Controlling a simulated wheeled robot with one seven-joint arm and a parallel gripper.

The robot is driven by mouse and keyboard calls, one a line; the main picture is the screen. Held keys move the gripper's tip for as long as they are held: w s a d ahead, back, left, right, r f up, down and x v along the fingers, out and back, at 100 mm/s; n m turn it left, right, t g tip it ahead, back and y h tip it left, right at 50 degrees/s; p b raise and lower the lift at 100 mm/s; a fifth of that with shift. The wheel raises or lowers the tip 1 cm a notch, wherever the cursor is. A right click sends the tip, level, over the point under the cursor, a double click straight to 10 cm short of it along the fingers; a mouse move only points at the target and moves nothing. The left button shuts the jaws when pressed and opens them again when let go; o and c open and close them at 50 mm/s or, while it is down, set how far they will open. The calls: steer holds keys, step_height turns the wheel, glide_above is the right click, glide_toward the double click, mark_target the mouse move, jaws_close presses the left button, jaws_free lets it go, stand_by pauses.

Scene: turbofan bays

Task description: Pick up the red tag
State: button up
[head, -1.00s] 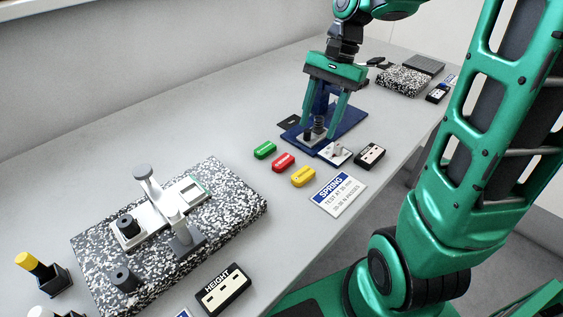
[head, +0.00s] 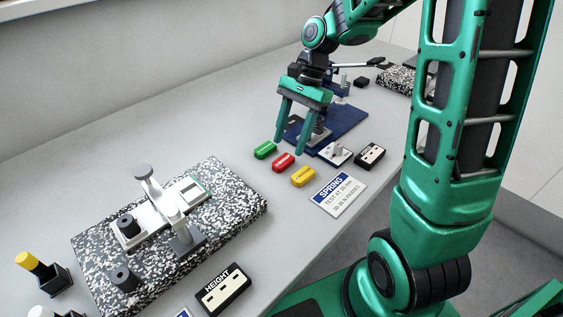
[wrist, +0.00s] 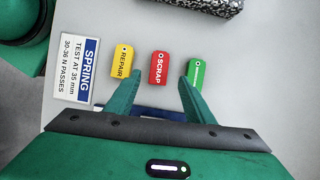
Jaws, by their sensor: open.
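The red tag (head: 283,162), marked SCRAP in the wrist view (wrist: 160,67), lies flat on the grey bench between a yellow tag (head: 303,176) and a green tag (head: 265,150). My gripper (head: 290,146) is open and empty, with its fingers pointing down just behind the tags. In the wrist view the fingertips (wrist: 161,80) point toward the tags. The red tag shows between them, with the left tip near the yellow tag (wrist: 123,61) and the right tip near the green tag (wrist: 194,72). No finger clearly touches a tag.
A SPRING sign (head: 338,194) lies right of the yellow tag. A blue base plate (head: 345,122) with a tester is behind my gripper. A speckled block (head: 240,205) with a gauge stands at the left. A HEIGHT box (head: 223,289) is near the front edge.

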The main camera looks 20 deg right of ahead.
mark_target(283, 160)
steer(key=shift+a+x, duration=0.2)
steer(key=shift+x, duration=2.1)
steer(key=shift+s+r, duration=0.15)
steer(key=c, duration=1.1)
steer(key=shift+r, duration=0.1)
steer(key=shift+r, duration=0.6)
step_height(283, 160, up, 3)
steer(key=shift+f, duration=0.1)
steer(key=s+a+r, duration=0.2)
steer(key=a, duration=0.1)
steer(key=s+a+r, duration=0.1)
steer(key=a+r, duration=0.1)
steer(key=a, duration=0.2)
steer(key=s+a+r, duration=0.2)
steer(key=a, duration=0.1)
steer(key=shift+s+a+r, duration=0.15)
steer(key=shift+s+r, duration=0.15)
steer(key=shift+r, duration=0.1)
